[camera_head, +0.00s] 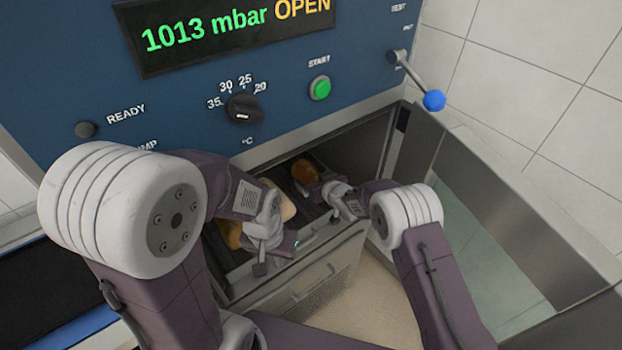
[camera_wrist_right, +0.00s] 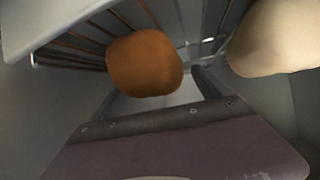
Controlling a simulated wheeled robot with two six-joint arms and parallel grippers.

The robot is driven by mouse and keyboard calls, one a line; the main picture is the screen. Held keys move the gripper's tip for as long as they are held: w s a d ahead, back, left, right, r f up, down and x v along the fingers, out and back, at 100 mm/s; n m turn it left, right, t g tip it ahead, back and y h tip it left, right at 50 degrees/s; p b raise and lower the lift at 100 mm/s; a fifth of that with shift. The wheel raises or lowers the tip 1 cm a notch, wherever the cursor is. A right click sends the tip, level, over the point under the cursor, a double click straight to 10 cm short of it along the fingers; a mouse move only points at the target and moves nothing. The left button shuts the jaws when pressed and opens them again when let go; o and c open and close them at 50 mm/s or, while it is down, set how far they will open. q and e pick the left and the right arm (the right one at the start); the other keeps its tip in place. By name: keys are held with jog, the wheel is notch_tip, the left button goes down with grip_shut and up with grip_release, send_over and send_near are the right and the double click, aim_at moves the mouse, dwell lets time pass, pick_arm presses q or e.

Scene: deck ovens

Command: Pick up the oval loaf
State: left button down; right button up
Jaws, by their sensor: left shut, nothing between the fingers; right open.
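A dark brown loaf (camera_head: 306,172) lies at the back of the rack inside the open chamber. It looks rounded in the right wrist view (camera_wrist_right: 145,63), ahead of and between the fingers, with no clear contact. A pale loaf (camera_head: 287,207) is beside it, partly hidden by my left arm; it also shows at upper right in the wrist view (camera_wrist_right: 275,38). A golden loaf (camera_head: 231,236) sits farther left, mostly covered. I cannot tell for certain which is the oval one. My right gripper (camera_head: 322,194) is open beside the brown loaf. My left gripper (camera_head: 261,267) is shut and empty over the chamber's front.
The chamber's front wall (camera_head: 325,265) and metal side frame (camera_head: 500,205) bound the space. A wire rack (camera_wrist_right: 85,42) shows beneath the loaves. The blue control panel (camera_head: 290,60) is above, with a blue-knobbed lever (camera_head: 433,100) at right.

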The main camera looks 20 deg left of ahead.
aim_at(314, 176)
jog(key=shift+w+a+f, duration=0.1)
jog(key=shift+w+f, duration=0.1)
jog(key=shift+w, duration=0.05)
jog(key=shift+c, duration=0.4)
jog(key=shift+r, duration=0.1)
jog(key=c, duration=1.6)
jog(key=shift+r, duration=0.1)
notch_tip(314, 176, up, 10)
jog(key=shift+f+p, duration=0.1)
jog(key=shift+p, duration=0.25)
